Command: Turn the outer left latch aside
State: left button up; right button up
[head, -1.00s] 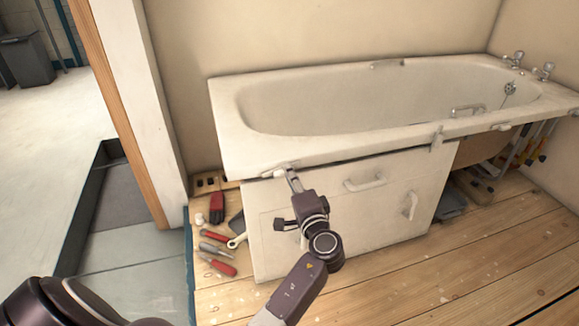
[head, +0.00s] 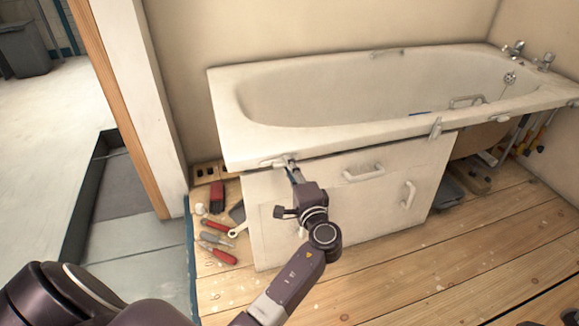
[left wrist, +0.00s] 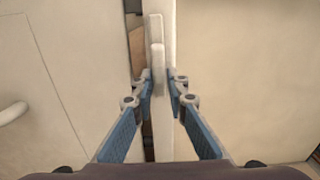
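The outer left latch (head: 268,163) is a small pale piece under the bath rim, at the top left of the white bath panel (head: 278,207). It lies roughly level along the rim in the head view. In the left wrist view the latch (left wrist: 158,75) is a pale bar between the fingertips. My left gripper (head: 291,165) is at the latch's right end. Its blue-padded fingers (left wrist: 161,85) stand on either side of the bar, partly open with narrow gaps. Whether either finger touches it I cannot tell. My right gripper is not in view.
The bath (head: 350,98) overhangs the panel, which has two handles (head: 362,173). Another latch (head: 436,129) hangs farther right. Red-handled tools (head: 217,253) lie on the floorboards left of the panel. Floor (head: 440,262) in front is clear.

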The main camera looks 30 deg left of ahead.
pick_arm(q)
jog(key=o, duration=0.3)
jog(key=shift+s+f, duration=0.1)
jog(key=v, duration=1.2)
